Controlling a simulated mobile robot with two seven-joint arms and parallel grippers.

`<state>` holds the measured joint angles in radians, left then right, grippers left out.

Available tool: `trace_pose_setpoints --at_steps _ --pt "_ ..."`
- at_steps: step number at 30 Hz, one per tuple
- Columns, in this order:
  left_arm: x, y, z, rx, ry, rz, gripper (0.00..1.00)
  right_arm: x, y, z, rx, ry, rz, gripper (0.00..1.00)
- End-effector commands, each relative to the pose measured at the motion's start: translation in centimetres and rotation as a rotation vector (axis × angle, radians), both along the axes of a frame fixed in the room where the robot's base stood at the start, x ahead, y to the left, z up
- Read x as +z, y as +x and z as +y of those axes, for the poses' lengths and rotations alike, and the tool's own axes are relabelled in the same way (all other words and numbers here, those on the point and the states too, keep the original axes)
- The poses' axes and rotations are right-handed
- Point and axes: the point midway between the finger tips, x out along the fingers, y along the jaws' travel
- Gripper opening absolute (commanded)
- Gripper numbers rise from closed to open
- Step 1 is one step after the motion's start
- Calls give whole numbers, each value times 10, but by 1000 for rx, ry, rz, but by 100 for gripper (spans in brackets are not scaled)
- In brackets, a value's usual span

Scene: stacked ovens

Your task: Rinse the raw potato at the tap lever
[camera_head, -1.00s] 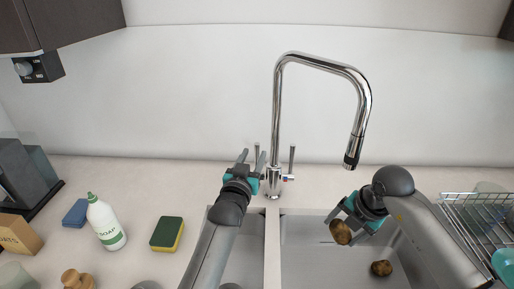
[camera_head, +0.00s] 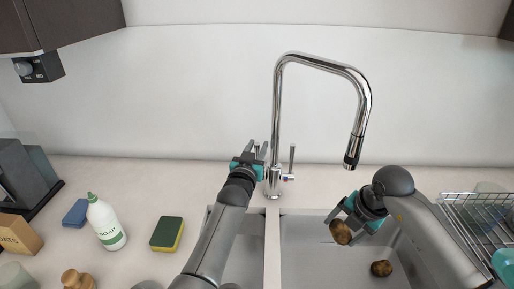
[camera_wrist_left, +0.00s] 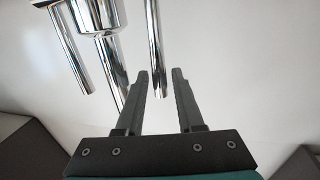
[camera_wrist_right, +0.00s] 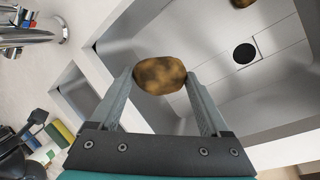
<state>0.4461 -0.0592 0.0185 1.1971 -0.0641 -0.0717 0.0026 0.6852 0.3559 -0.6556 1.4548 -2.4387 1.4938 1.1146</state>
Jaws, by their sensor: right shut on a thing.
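A brown potato (camera_head: 341,232) is held between the fingers of my right gripper (camera_head: 343,222), above the right sink basin (camera_head: 310,250). It shows clearly between the fingertips in the right wrist view (camera_wrist_right: 160,75). The chrome tap (camera_head: 276,110) stands behind the basins, with its spout head (camera_head: 353,150) hanging above and behind the held potato. A chrome lever (camera_head: 291,160) stands upright on the tap's right side. My left gripper (camera_head: 257,149) is open and empty beside the tap's left side. In the left wrist view a chrome rod (camera_wrist_left: 155,50) ends near its fingertips. No water shows.
A second potato (camera_head: 381,268) lies in the right basin. A soap bottle (camera_head: 106,224), a sponge (camera_head: 167,234) and a blue block (camera_head: 75,213) stand on the left counter. A wire dish rack (camera_head: 478,225) is at the right.

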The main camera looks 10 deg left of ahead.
Motion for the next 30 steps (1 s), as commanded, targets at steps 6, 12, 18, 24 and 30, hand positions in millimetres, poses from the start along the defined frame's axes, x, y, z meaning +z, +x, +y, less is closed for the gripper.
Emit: trace_pose_setpoints --at_steps 6,12,18,24,30 --pt "0 0 0 0 0 0 11 0 0 0 0 0 0 24" --pt "0 0 0 0 0 1 0 0 0 0 0 1 -1 24" --pt "0 0 0 0 0 1 0 0 0 0 0 1 -1 24" --pt "0 0 0 0 0 1 0 0 0 0 0 1 -1 24" --pt "-1 0 0 -1 0 1 0 0 0 0 0 1 -1 24"
